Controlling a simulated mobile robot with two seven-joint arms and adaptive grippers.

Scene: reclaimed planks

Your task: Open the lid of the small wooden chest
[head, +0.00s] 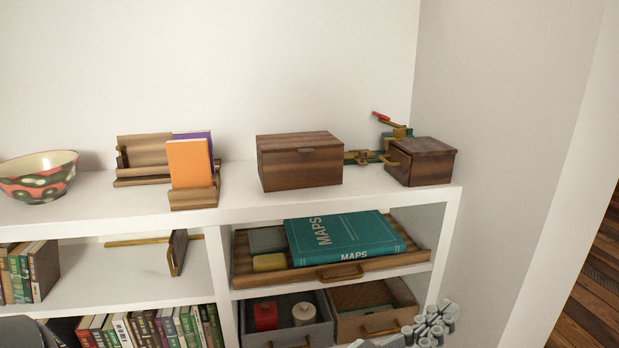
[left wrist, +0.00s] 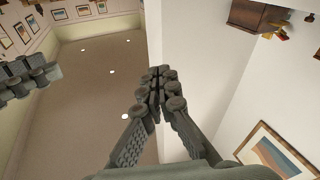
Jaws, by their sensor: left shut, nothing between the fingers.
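The wooden chest (head: 300,165) is a dark brown box with a flat lid and a small plate at its front edge. It stands shut on the white shelf top, in the middle right of the head view. My left gripper (head: 432,324) is at the bottom of the head view, low in front of the shelf and well apart from the chest. In the left wrist view its fingers (left wrist: 157,88) are together and empty. Another gripper, which looks like my right one (left wrist: 30,78), is at the left edge there; its finger opening is unclear.
A smaller wooden box (head: 427,164) with brass fittings stands right of the chest. A wooden holder with an orange book (head: 189,164) and a patterned bowl (head: 38,178) stand left. Below, a pulled-out tray (head: 400,265) holds a maps book (head: 340,240). A wall bounds the right.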

